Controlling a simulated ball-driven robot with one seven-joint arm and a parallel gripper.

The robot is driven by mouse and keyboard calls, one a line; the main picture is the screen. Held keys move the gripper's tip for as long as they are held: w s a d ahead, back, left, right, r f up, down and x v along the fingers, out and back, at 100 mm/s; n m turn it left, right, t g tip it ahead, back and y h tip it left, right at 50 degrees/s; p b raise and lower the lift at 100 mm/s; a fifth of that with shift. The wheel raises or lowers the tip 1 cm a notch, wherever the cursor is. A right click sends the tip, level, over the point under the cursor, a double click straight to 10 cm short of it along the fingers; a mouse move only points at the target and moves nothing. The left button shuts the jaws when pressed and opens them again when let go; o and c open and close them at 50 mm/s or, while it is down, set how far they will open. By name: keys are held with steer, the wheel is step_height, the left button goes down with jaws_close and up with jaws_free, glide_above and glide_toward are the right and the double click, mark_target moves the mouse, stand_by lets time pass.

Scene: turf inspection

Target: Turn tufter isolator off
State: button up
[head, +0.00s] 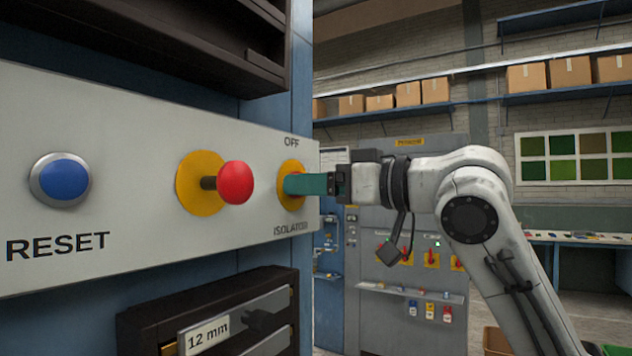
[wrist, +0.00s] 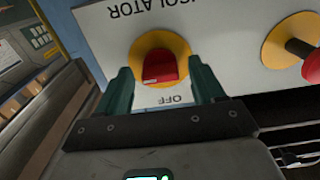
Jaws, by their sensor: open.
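The isolator is a red rotary knob on a round yellow plate (head: 291,206), at the right end of the pale panel (head: 130,130), with OFF above and ISOLATOR below. My gripper (head: 305,184) reaches it from the right; its teal fingers hide most of the knob. In the wrist view, turned upside down, the red knob (wrist: 160,69) shows whole between the open fingers of my gripper (wrist: 161,76). A gap shows on each side of the knob. A pale mark is at its lower left edge, off to one side of the OFF label.
A red mushroom button (head: 236,183) on a yellow disc sticks out left of the isolator, and a blue RESET button (head: 60,180) sits further left. A dark rack (head: 230,315) is below the panel. A grey cabinet (head: 400,322) with red-and-yellow switches stands behind my arm.

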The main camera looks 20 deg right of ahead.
steer(key=shift+w, duration=0.1)
steer(key=c, duration=1.1)
steer(key=shift+o, duration=0.2)
steer(key=shift+f+n+b, duration=0.1)
steer(key=shift+n+b, duration=1.1)
steer(key=shift+n, duration=7.8)
